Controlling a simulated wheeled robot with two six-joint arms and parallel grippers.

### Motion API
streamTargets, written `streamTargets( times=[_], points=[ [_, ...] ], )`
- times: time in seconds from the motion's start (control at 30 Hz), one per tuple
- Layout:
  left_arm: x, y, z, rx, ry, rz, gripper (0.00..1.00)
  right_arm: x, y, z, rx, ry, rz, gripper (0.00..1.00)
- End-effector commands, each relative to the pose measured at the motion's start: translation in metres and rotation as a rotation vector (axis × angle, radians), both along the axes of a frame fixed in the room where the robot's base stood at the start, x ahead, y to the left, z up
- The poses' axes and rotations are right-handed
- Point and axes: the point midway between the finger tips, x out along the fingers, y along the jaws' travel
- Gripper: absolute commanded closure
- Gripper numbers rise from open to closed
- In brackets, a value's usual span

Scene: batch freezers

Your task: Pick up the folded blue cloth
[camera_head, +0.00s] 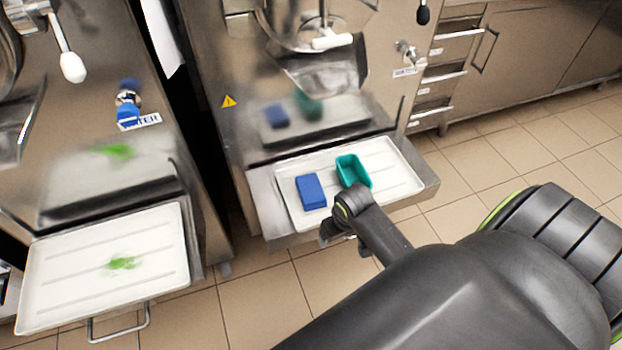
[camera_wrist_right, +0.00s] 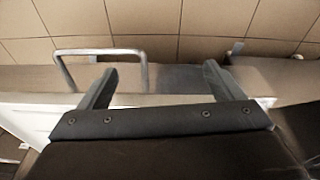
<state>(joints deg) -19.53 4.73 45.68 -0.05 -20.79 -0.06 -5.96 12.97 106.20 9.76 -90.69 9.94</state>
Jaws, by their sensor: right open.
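The folded blue cloth (camera_head: 311,191) lies flat on the left part of a white ribbed tray (camera_head: 385,160) under the middle machine. A teal tub (camera_head: 354,172) stands on the same tray to its right. My right gripper (camera_head: 335,234) is by the tray's front edge, in front of the cloth and apart from it. In the right wrist view its two fingers (camera_wrist_right: 160,82) are spread with nothing between them. The cloth does not show in that view. My left gripper is not in view.
A second white tray (camera_head: 60,260) with a green smear (camera_head: 123,263) sits under the left machine. A metal bar handle (camera_head: 120,328) projects below it. The machine's steel front rises behind the cloth. Tiled floor (camera_head: 250,300) lies open in front.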

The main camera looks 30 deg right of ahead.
Motion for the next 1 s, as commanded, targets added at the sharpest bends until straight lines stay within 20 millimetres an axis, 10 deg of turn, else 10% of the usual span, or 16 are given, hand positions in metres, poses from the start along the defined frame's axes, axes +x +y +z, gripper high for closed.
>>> streamTargets(
  times=[0.63,1.0],
  points=[
    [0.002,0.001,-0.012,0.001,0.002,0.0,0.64,0.138,-0.012,0.104,0.054,0.131,-0.132,0.13],
    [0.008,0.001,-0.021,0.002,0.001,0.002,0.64,0.158,-0.015,0.112,0.068,0.162,-0.169,0.13]
  ],
)
